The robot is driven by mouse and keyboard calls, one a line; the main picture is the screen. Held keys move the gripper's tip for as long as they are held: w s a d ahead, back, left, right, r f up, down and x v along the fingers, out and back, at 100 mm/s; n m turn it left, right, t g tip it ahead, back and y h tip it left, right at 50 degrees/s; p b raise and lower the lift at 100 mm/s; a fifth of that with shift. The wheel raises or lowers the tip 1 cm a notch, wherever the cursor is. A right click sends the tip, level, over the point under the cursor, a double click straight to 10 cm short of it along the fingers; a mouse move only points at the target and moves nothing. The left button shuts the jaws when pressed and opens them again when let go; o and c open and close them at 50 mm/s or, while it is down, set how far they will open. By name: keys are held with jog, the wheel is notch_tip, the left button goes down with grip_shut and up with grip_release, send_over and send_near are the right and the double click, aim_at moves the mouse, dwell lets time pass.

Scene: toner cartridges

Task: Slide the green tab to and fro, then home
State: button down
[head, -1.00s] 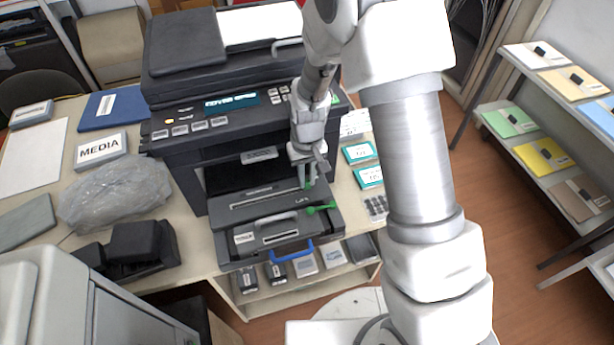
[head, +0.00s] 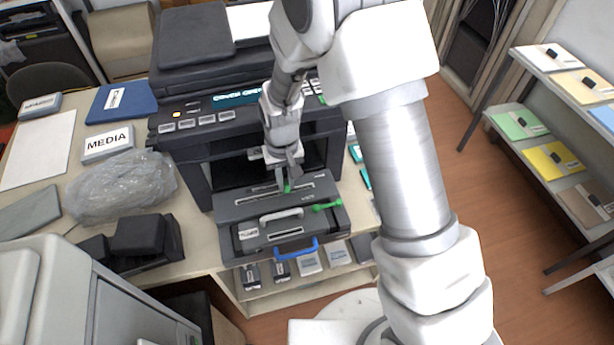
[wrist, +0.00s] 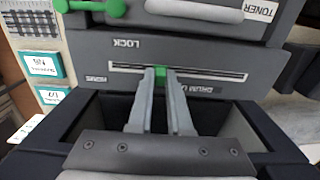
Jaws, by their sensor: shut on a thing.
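The small green tab (head: 287,188) sits in the long slot of the grey drum unit, in the open front of the printer. My gripper (head: 283,178) reaches down from above, shut on the tab. In the wrist view the green tab (wrist: 160,75) shows between the fingertips of my gripper (wrist: 162,82). The slot (wrist: 210,73) runs on both sides, with more bare length to the right in that view. The drum unit (wrist: 215,52) carries white lettering, including LOCK above the slot.
A toner cartridge with a grey handle (head: 281,214), a green lever (head: 327,206) and a blue handle (head: 297,252) lies in front of the slot. Plastic wrap (head: 120,188) and a black part (head: 138,236) lie on the left. My arm covers the counter's right side.

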jog(key=s+a, duration=0.1)
jog(key=a, duration=0.2)
jog(key=s+a, duration=0.1)
jog(key=a, duration=0.2)
jog(key=s+a+b, duration=0.1)
jog(key=a, duration=0.3)
jog(key=shift+a, duration=0.1)
jog(key=c, duration=0.8)
grip_release()
jog(key=shift+a, duration=0.15)
jog(key=shift+c, duration=0.2)
jog(key=shift+r, duration=0.2)
notch_tip(320, 180, up, 17)
jog(key=shift+o, duration=0.2)
